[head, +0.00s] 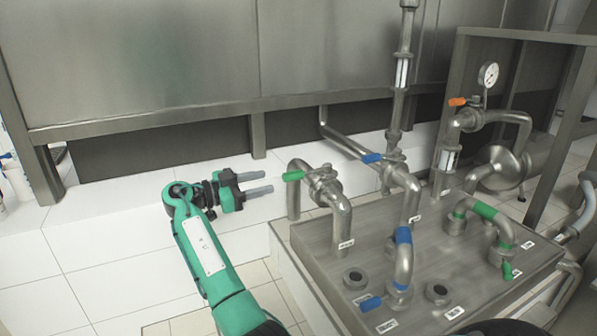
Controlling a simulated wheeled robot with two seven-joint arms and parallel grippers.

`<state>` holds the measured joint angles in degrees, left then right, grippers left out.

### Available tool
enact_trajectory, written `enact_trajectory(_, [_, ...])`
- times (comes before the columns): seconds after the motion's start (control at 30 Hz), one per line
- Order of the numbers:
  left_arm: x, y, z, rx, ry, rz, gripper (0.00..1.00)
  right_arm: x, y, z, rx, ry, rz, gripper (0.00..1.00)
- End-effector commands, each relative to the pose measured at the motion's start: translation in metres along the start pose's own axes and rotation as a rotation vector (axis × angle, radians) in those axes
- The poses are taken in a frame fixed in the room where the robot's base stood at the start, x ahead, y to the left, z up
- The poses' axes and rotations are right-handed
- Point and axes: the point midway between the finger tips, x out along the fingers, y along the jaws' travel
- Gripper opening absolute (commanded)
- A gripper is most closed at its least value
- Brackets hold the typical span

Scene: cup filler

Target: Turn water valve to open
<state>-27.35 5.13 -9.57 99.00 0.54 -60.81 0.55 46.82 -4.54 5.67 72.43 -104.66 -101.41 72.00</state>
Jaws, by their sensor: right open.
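Several pipes with valve handles rise from a metal box (325,258). The small labels are too small to read, so I cannot tell which valve is the water one. A green handle (292,175) sits on the nearest bent pipe (341,215) and points left. A blue handle (371,158) sits on the pipe behind it and also points left. My right gripper (262,183) is open and empty, just left of the green handle, with its fingers pointing right towards it. A small gap seems to separate them. My left gripper is not in view.
An orange handle (457,101) sits below a round gauge (489,74) at the back right. A white tiled ledge (110,190) and a steel tank wall (150,60) stand behind.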

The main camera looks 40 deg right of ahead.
Motion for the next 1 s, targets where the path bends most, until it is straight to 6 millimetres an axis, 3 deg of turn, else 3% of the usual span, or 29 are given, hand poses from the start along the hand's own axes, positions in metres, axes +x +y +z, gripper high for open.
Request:
enact_trajectory(0.3, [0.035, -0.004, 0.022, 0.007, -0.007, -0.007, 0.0, 0.07, 0.0, -0.002, -0.002, 0.0, 0.002, 0.46])
enact_trajectory(0.5, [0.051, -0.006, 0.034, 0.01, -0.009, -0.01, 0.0, 0.1, 0.0, 0.0, -0.003, 0.0, 0.001, 0.46])
enact_trajectory(0.7, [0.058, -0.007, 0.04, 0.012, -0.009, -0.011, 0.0, 0.113, 0.0, 0.0, -0.002, -0.001, 0.0, 0.46])
enact_trajectory(0.97, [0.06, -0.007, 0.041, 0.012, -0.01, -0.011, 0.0, 0.114, 0.0, 0.001, -0.002, -0.001, 0.0, 0.46])
enact_trajectory(1.0, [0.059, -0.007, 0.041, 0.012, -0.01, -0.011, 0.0, 0.114, 0.0, 0.001, -0.002, -0.001, 0.0, 0.4])
